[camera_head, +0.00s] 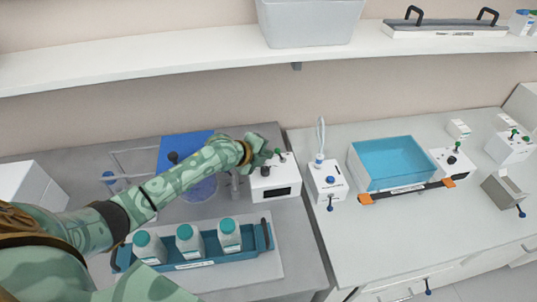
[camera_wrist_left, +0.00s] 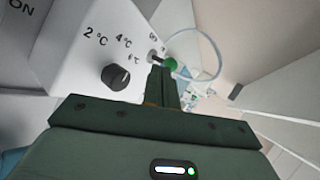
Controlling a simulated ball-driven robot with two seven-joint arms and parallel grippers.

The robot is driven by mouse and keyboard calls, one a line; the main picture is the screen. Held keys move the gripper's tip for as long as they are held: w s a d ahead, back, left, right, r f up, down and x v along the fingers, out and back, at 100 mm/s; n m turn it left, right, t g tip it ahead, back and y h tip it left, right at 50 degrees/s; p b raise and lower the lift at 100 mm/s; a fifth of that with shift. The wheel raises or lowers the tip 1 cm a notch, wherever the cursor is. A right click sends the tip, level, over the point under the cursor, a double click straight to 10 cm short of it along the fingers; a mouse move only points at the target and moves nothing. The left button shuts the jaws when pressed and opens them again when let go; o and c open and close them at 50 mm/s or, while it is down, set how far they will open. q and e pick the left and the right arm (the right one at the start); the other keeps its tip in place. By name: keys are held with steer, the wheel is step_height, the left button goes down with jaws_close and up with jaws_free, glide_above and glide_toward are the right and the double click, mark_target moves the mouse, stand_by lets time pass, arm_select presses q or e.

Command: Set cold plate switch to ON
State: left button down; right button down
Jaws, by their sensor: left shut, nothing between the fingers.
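The cold plate control box (camera_head: 275,183), white with a dark display, stands at the back of the left bench. In the left wrist view its panel (camera_wrist_left: 75,50) has a black knob (camera_wrist_left: 115,77) marked 2, 4 and 6 °C. A toggle switch with a green tip (camera_wrist_left: 169,63) sits beside the knob; it also shows in the head view (camera_head: 280,155). I cannot tell which way it is set. My left gripper (camera_head: 261,156) is shut and empty above the box. Its fingertips (camera_wrist_left: 162,73) are right by the green tip; I cannot tell whether they touch.
A blue rack (camera_head: 196,263) with white bottles stands in front of my left arm. A white box with a tube (camera_head: 326,182) is to the right, then a blue water bath (camera_head: 390,163). A shelf (camera_head: 180,66) runs above.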

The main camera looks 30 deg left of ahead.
arm_select(q)
steer(key=shift+w+d+f, duration=0.1)
steer(key=shift+w+d, duration=0.1)
steer(key=shift+w, duration=0.3)
